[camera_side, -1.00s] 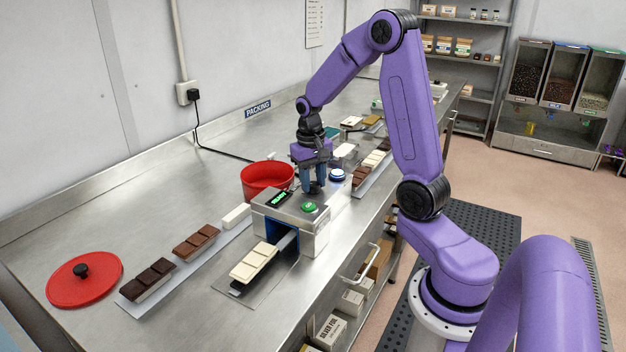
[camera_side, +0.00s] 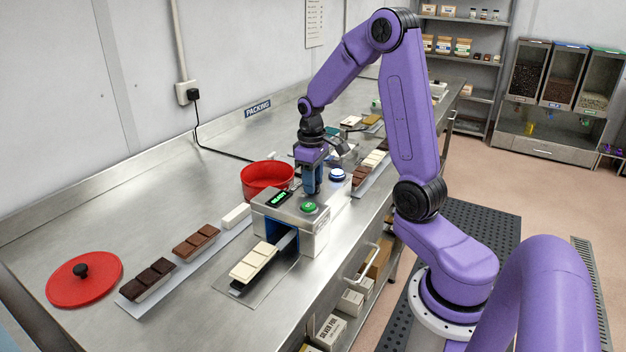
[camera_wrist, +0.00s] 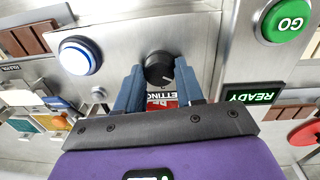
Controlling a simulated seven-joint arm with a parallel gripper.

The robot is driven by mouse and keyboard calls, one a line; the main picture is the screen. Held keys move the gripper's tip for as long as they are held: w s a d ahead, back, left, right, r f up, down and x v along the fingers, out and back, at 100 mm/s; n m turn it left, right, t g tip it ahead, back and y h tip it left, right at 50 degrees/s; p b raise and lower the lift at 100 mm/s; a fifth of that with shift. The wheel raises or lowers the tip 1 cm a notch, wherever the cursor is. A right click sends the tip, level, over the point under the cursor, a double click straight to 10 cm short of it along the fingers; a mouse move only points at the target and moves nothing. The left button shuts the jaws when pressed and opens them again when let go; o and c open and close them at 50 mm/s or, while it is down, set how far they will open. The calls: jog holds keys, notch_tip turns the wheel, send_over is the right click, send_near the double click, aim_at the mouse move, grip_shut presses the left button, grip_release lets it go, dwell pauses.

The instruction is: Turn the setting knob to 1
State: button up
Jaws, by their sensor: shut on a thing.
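The setting knob (camera_wrist: 159,66) is black and round with a short pale pointer line; in the wrist view it sits on the machine's grey metal top (camera_wrist: 205,45). My gripper (camera_wrist: 160,78) points down at it, with one blue finger on each side, shut on the knob. In the side view my gripper (camera_side: 311,190) stands upright on the machine top, and its fingers hide the knob. A label partly reading "SETTING" (camera_wrist: 162,96) shows between the fingers; I cannot read any dial number.
A green GO button (camera_side: 309,207) and a lit READY display (camera_side: 279,198) are on the machine. A blue-ringed white button (camera_side: 337,174) is beyond my gripper. A red pot (camera_side: 266,178) stands close behind. A white chocolate bar (camera_side: 254,261) lies at the machine's opening.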

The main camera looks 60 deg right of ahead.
dwell(0.4)
jog(key=o, duration=1)
jog(key=shift+o, duration=0.2)
jog(key=shift+r, duration=0.1)
notch_tip(320, 180, up, 17)
jog(key=shift+a+r, duration=0.15)
jog(key=shift+a, duration=0.3)
